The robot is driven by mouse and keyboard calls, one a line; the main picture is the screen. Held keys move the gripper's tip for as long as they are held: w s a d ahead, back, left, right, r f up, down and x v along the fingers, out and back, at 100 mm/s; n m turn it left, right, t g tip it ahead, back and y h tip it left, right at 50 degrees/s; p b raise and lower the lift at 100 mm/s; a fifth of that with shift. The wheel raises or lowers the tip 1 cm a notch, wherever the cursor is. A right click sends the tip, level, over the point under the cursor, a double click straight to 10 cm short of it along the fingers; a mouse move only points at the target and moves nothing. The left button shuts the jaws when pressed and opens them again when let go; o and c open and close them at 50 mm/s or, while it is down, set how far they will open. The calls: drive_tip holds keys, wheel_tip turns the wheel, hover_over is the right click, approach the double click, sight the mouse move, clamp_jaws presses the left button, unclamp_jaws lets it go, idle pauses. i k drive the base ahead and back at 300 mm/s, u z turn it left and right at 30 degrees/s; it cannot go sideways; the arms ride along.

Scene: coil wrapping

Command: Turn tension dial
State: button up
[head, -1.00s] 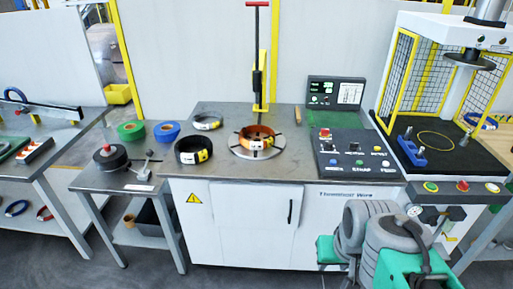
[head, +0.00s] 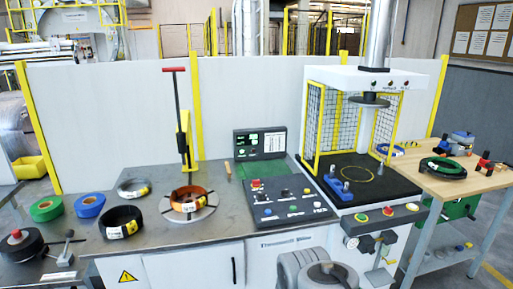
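The sloped dark control panel (head: 282,215) stands on the wrapping machine's table. It carries a red stop button (head: 256,184), small dark knobs (head: 285,192) along its upper part and a row of buttons along its lower part. The labels are too small to read, so I cannot tell which knob is the tension dial. My grey arm links show at the bottom middle, in front of the cabinet. My gripper is not in view.
A copper coil (head: 188,199) lies on the round turntable, with a black coil (head: 121,222) to its left. A red-handled lever (head: 175,70) rises behind. The caged press (head: 375,180) stands right of the panel. A wooden bench (head: 460,185) is at far right.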

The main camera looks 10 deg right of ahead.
sight(261, 196)
drive_tip(key=z, duration=0.5)
drive_tip(key=k, duration=0.6)
drive_tip(key=z, duration=0.55)
drive_tip(key=i, duration=1.15)
drive_tip(key=u, duration=1.25)
drive_tip(key=i, duration=0.95)
drive_tip(key=u, duration=0.95)
